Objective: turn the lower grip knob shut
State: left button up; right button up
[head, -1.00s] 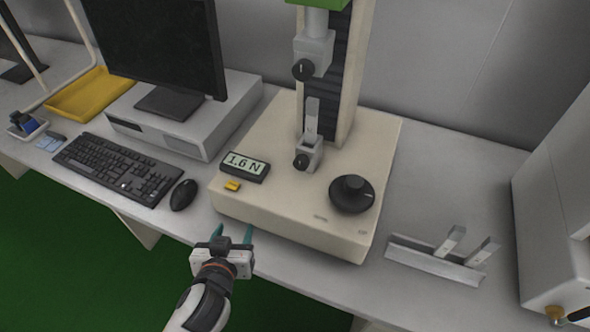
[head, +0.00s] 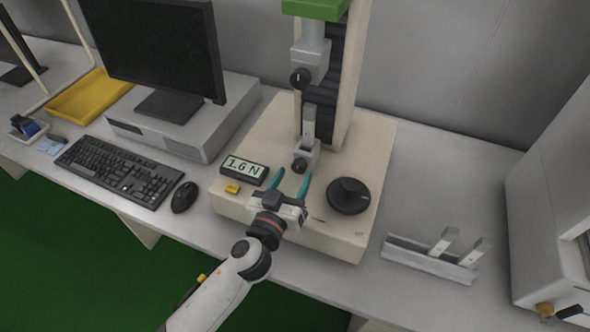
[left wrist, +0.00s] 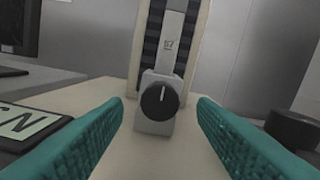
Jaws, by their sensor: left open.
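The lower grip knob (head: 299,166) is a small black round knob on the front of the grey lower grip (head: 312,152) of the testing machine. In the left wrist view the knob (left wrist: 159,101) sits centred ahead, with a pale mark line standing nearly upright. A light specimen strip (head: 309,122) stands up from the lower grip. My left gripper (head: 290,180) is open, its teal fingers pointing at the knob; they also show to either side of it in the left wrist view (left wrist: 160,125). The fingers are apart from the knob, short of it. My right gripper is not in view.
The display reading 1.6 N (head: 243,168) and a yellow button (head: 233,188) are left of my gripper. A large black dial (head: 348,196) is on the right of the machine base (head: 330,243). The upper grip knob (head: 300,78) is above. A metal rack (head: 430,260) stands farther right.

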pick_arm(q)
jog(key=shift+x, duration=0.95)
jog(key=c, duration=1)
jog(key=shift+o, duration=0.2)
jog(key=shift+m, duration=3.4)
